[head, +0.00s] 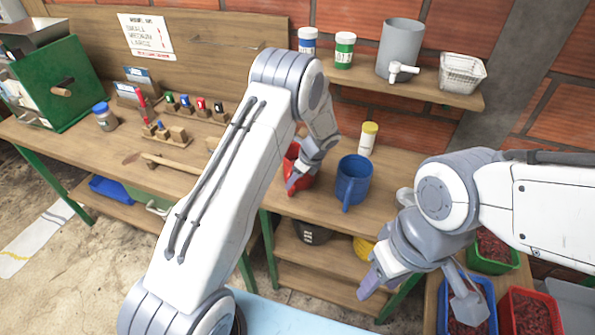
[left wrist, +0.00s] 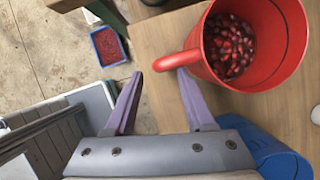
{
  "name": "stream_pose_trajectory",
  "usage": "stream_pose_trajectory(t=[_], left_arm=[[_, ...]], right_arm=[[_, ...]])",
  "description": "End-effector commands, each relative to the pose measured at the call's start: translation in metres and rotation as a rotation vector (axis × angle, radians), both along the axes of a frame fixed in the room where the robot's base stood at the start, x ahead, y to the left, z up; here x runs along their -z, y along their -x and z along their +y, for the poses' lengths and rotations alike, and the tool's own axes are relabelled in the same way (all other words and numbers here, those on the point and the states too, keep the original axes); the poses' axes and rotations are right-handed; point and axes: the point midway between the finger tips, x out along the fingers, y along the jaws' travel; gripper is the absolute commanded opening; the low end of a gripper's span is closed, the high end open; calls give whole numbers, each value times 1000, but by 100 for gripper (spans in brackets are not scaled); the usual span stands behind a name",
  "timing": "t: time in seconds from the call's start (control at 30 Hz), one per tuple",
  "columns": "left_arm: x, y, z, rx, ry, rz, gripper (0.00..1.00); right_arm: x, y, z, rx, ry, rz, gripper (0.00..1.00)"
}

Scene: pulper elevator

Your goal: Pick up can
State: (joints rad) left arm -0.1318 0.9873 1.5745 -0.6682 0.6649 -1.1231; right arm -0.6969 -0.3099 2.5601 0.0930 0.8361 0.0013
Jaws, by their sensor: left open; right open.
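A red can (left wrist: 285,75) with a side handle (left wrist: 178,60) stands on the wooden bench and holds dark red cherries (left wrist: 229,45). In the head view the red can (head: 308,182) is partly hidden behind my left gripper (head: 300,184). In the left wrist view my left gripper (left wrist: 160,74) is open, with its fingertips at either side of the handle's outer end; I cannot tell if they touch it. A blue can (head: 353,183) stands to the right; part of it shows in the left wrist view (left wrist: 275,155). My right gripper (head: 420,292) is open and empty.
A white jar with a yellow lid (head: 368,138) stands behind the blue can. A shelf (head: 400,86) above holds jars, a grey pot (head: 400,48) and a wire basket (head: 462,73). Crates of red cherries (head: 530,312) stand at the lower right. Blocks and tools lie on the left bench.

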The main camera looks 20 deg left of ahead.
Motion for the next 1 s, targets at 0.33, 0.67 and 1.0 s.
stream_pose_trajectory(t=[0.33, 0.67, 1.0], left_arm=[[38, -4, 19, -1, 0, 3, 55], [46, -6, 22, -1, 0, 0, 55], [46, -6, 22, -1, 0, 0, 0]], right_arm=[[-22, 0, 0, 1, 0, 0, 52], [-22, 0, 0, 1, 0, 0, 52], [-22, 0, 0, 1, 0, 0, 52]])
